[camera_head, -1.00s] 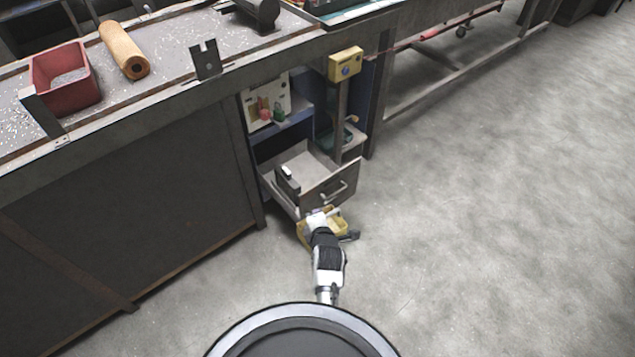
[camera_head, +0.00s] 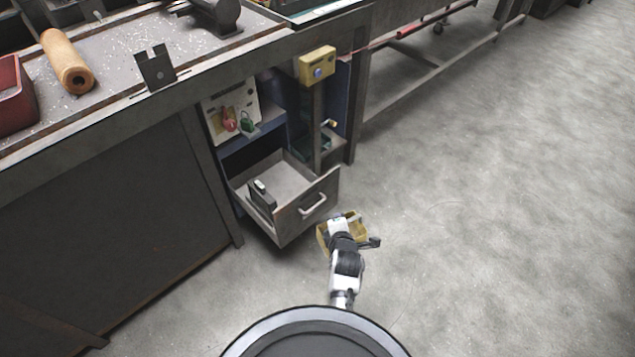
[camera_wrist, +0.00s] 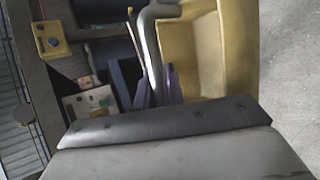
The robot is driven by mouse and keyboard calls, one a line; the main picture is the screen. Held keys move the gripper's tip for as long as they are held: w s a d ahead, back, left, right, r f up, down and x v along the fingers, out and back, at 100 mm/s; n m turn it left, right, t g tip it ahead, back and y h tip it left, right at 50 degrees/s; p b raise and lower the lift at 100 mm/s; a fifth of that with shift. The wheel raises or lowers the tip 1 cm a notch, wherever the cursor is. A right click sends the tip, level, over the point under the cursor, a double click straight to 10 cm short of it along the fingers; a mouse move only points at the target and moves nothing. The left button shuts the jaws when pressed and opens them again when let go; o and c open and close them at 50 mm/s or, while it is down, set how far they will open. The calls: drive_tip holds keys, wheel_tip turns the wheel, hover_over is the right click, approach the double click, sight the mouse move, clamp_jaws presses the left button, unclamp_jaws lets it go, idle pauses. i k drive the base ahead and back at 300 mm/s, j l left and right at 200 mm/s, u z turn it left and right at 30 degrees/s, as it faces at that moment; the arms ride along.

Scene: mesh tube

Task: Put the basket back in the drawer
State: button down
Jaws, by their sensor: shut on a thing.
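The yellow basket (camera_head: 327,238) is in front of and to the right of the open drawer (camera_head: 290,222), outside it. My gripper (camera_head: 338,220) is shut on the basket at its upper side. In the wrist view the basket (camera_wrist: 222,45) fills the upper right, with a grey curved handle (camera_wrist: 152,50) beside it and the purplish fingertips (camera_wrist: 158,88) at that handle. The drawer is pulled out and holds a dark box-like object (camera_head: 262,196) at its left; the rest of its floor looks bare. Part of the basket is hidden behind my gripper.
A workbench (camera_head: 130,100) stands above and left of the drawer. A yellow box with a blue button (camera_head: 317,66) sits at the cabinet's upper right. A panel with red and green padlocks (camera_head: 232,112) is above the drawer. The floor (camera_head: 480,200) to the right is clear.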

sight(287, 188)
drive_tip(key=i+l+z, duration=0.1)
drive_tip(key=i+z, duration=0.2)
drive_tip(key=z, duration=0.2)
drive_tip(key=i+z, duration=0.25)
drive_tip(key=z, duration=0.25)
drive_tip(key=i+z, duration=0.3)
drive_tip(key=i, duration=0.15)
drive_tip(key=i+z, duration=0.25)
drive_tip(key=i, duration=0.2)
drive_tip(key=i+l+u, duration=0.1)
drive_tip(key=i+u, duration=0.15)
drive_tip(key=i, duration=0.2)
drive_tip(key=i+l+u, duration=0.15)
drive_tip(key=i+u, duration=0.15)
drive_tip(key=i, duration=0.15)
drive_tip(key=i+l+u, duration=0.15)
drive_tip(key=u, duration=0.25)
drive_tip(key=i+l+u, duration=0.25)
drive_tip(key=u, duration=0.2)
drive_tip(key=i+l+u, duration=0.2)
drive_tip(key=l+u, duration=0.2)
drive_tip(key=i+l+u, duration=0.1)
drive_tip(key=l+u, duration=0.15)
drive_tip(key=u, duration=0.2)
drive_tip(key=l+u, duration=0.4)
drive_tip(key=l, duration=0.15)
drive_tip(key=l+u, duration=0.45)
drive_tip(key=i+j, duration=0.55)
drive_tip(key=i, duration=0.05)
